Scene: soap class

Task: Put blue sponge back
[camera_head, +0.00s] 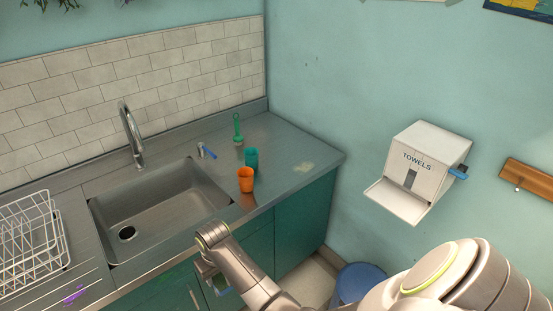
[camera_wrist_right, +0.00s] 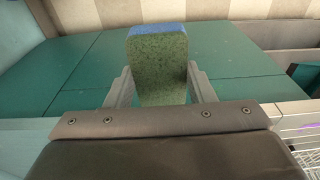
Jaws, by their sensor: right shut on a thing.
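My right gripper (camera_head: 214,283) is in front of the cabinet fronts, below the counter's front edge. In the right wrist view my right gripper (camera_wrist_right: 160,82) is shut on the blue sponge (camera_wrist_right: 158,66), a block with a green speckled face and a blue layer at its far end. The sponge sits upright between the two fingers, clear of the cabinet fronts as far as I can tell. My left gripper is not in view.
The sink (camera_head: 160,212) lies left of an orange cup (camera_head: 246,180) and a teal cup (camera_head: 251,157). A white dish rack (camera_head: 30,245) is at left. A towel dispenser (camera_head: 416,172) hangs on the wall above a blue bin (camera_head: 358,285).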

